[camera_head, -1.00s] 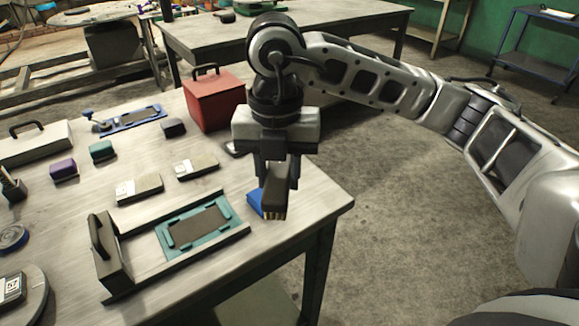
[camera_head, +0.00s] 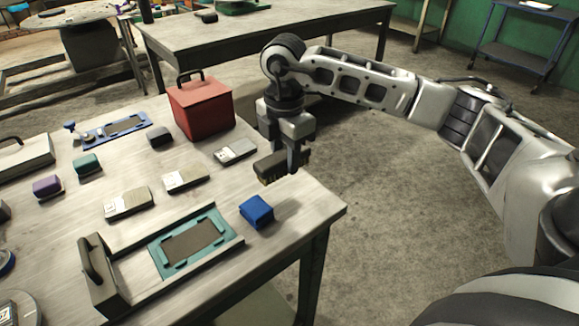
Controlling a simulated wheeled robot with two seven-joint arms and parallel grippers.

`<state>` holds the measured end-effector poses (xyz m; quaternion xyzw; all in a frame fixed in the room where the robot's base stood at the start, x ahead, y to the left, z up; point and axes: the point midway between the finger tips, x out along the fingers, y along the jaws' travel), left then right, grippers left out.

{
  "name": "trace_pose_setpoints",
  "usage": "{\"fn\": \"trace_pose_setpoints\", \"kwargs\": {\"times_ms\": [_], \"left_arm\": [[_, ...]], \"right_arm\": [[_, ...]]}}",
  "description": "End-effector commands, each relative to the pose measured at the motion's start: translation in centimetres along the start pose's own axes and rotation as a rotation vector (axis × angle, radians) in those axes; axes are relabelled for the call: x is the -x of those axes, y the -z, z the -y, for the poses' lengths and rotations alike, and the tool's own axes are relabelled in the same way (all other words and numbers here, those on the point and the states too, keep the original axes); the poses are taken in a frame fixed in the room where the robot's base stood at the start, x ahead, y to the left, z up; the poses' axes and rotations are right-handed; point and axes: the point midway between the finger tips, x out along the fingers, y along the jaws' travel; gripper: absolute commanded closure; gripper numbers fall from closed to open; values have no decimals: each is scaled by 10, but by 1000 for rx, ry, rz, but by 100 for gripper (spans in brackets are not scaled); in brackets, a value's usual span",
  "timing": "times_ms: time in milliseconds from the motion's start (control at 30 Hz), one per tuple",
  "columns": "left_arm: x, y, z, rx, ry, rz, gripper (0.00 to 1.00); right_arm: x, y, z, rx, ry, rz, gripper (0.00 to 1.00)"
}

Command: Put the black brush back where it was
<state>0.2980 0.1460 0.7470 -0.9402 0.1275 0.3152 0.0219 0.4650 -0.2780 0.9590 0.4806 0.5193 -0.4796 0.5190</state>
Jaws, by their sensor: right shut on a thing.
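My right gripper (camera_head: 291,166) is shut on the black brush (camera_head: 272,166). The brush is a dark block with paler bristles on its underside, lying roughly level across the picture. The gripper points down and holds it near the table's right edge, beyond the blue block (camera_head: 257,211). I cannot tell exactly how far the brush is above the tabletop. My left gripper is out of view.
Grey-topped blocks (camera_head: 236,151) (camera_head: 186,178) lie to the left. A teal fixture (camera_head: 162,263) sits at the front. Bare tabletop (camera_head: 290,208) lies right of the blue block.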

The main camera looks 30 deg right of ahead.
Motion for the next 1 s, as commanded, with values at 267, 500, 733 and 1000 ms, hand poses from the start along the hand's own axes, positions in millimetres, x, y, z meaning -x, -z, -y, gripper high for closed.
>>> {"fn": "trace_pose_setpoints", "kwargs": {"times_ms": [267, 500, 733, 1000], "left_arm": [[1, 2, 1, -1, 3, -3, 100], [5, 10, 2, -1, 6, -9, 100], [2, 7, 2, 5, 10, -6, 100], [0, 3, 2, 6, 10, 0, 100]], "right_arm": [[-31, -21, -15, -1, 0, -2, 87], [-58, -26, -18, -1, 3, 0, 87], [-69, -26, -18, 0, -1, -1, 87], [-73, -26, -18, 0, -1, -1, 63]]}}
